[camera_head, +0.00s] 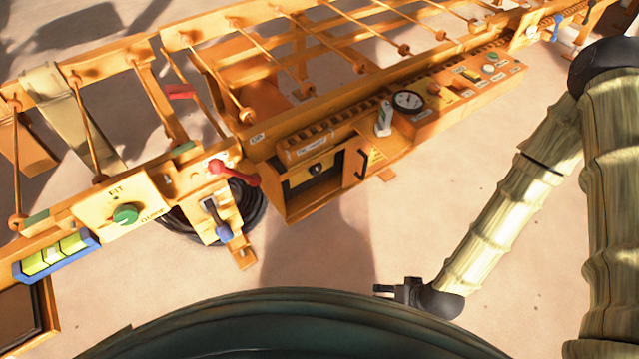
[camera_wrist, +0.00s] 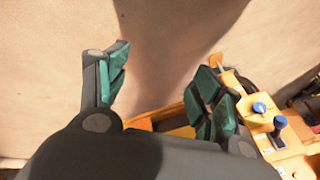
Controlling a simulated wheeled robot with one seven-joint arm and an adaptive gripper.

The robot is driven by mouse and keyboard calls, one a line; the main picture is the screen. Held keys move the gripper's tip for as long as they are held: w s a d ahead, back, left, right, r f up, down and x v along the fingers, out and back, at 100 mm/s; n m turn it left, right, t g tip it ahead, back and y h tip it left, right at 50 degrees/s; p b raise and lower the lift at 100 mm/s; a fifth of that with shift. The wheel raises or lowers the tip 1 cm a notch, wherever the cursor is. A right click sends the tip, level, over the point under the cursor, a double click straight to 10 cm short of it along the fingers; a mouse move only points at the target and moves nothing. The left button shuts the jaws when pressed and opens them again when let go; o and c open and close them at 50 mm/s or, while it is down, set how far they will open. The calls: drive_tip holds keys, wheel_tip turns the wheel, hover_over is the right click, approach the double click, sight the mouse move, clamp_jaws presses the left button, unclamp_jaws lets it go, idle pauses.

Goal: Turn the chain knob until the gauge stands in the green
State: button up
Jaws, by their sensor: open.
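The round gauge (camera_head: 408,101) with a white face and dark rim sits on the orange console at upper centre in the head view. Its needle and any green zone are too small to read. A small red knob (camera_head: 433,88) is just right of it, and a green-topped knob (camera_head: 491,57) is further right. I cannot read which one is marked chain. My gripper (camera_head: 383,291) is at the lower centre, above the floor and well apart from the console. In the wrist view my gripper (camera_wrist: 163,62) has its green-padded fingers spread, with nothing between them.
A larger green knob (camera_head: 125,214) is on a cream panel at left. The floor (camera_head: 330,260) before the machine is clear.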

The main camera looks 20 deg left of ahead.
drive_tip(key=w+a+f+n+t+y+b, duration=0.2)
drive_tip(key=w+a+f+b, duration=0.4)
drive_tip(key=w+a+b, duration=0.15)
drive_tip(key=n+t+y+b, duration=0.6)
drive_tip(key=y+b, duration=0.2)
drive_tip(key=b, duration=1.6)
approach(317, 171)
drive_tip(key=b+x, duration=0.1)
drive_tip(key=x, duration=0.1)
drive_tip(key=b+x, duration=0.1)
drive_tip(key=x, duration=0.1)
drive_tip(key=b+x, duration=0.2)
drive_tip(key=x, duration=0.1)
drive_tip(key=shift+f, duration=0.3)
drive_tip(key=shift+x, duration=0.85)
drive_tip(key=shift+r, duration=0.2)
drive_tip(key=shift+c, duration=0.4)
drive_tip(key=c, duration=0.9)
